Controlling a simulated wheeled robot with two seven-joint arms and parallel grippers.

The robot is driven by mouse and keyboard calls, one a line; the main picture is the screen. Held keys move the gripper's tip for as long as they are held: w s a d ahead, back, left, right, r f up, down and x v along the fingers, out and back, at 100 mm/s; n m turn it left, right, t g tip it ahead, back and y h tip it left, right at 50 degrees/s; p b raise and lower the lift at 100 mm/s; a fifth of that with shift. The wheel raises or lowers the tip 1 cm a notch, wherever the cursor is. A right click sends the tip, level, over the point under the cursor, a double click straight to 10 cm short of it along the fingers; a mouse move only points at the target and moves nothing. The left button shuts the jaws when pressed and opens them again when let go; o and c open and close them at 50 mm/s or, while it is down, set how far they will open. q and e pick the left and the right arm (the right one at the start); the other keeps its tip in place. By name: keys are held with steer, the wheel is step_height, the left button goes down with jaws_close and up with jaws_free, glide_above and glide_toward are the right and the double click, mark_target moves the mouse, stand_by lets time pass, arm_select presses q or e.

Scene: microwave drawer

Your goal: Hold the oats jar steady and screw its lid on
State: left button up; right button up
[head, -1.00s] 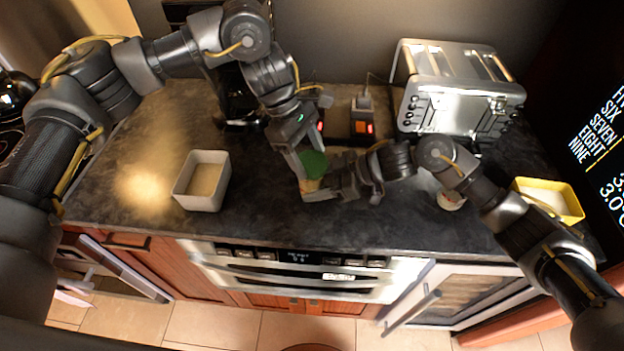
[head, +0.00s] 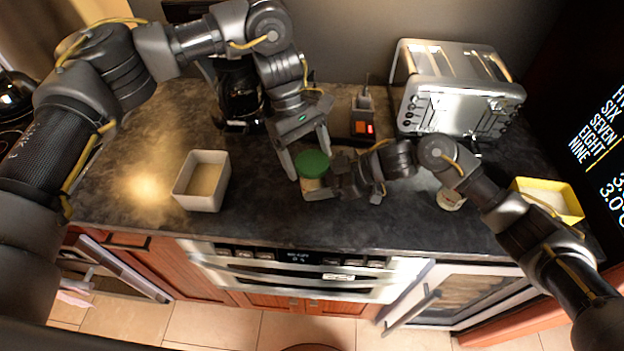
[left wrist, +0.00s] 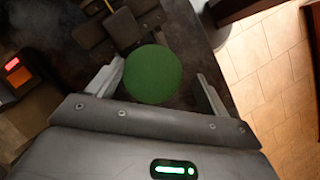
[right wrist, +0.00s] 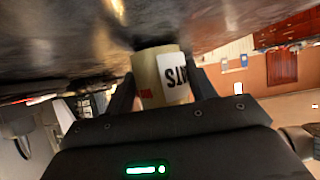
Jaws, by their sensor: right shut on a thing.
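The oats jar (head: 312,184) stands on the dark counter with the round green lid (head: 313,163) on its top. In the right wrist view the pale jar (right wrist: 150,72) shows its label upside down between the fingers. My right gripper (head: 322,188) is shut on the jar's body from the right side. My left gripper (head: 305,158) is above the jar, pointing down and open. In the left wrist view the lid (left wrist: 153,74) lies between the spread fingers, with a clear gap on the right finger's side. How far the lid is threaded cannot be seen.
A white square bowl (head: 203,181) stands to the left and a yellow-rimmed container (head: 548,200) at the far right. A silver toaster (head: 455,90) and a small device with a red light (head: 363,122) stand behind. A small jar (head: 450,199) is beside my right arm.

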arm_select(q)
steer(key=n, duration=0.2)
steer(key=n+t+h, duration=0.1)
steer(key=n, duration=0.1)
steer(key=shift+a+t, duration=0.15)
steer(key=shift+t, duration=0.15)
steer(key=n+t, duration=0.1)
steer(key=n, duration=0.2)
steer(key=shift+n+t, duration=0.4)
steer(key=shift+n, duration=0.5)
steer(key=shift+d+n+t, duration=0.2)
steer(key=shift+n+t, duration=0.3)
steer(key=shift+n, duration=0.6)
steer(key=n+t, duration=0.1)
steer(key=n, duration=0.1)
steer(key=shift+n, duration=0.3)
steer(key=shift+c, duration=0.4)
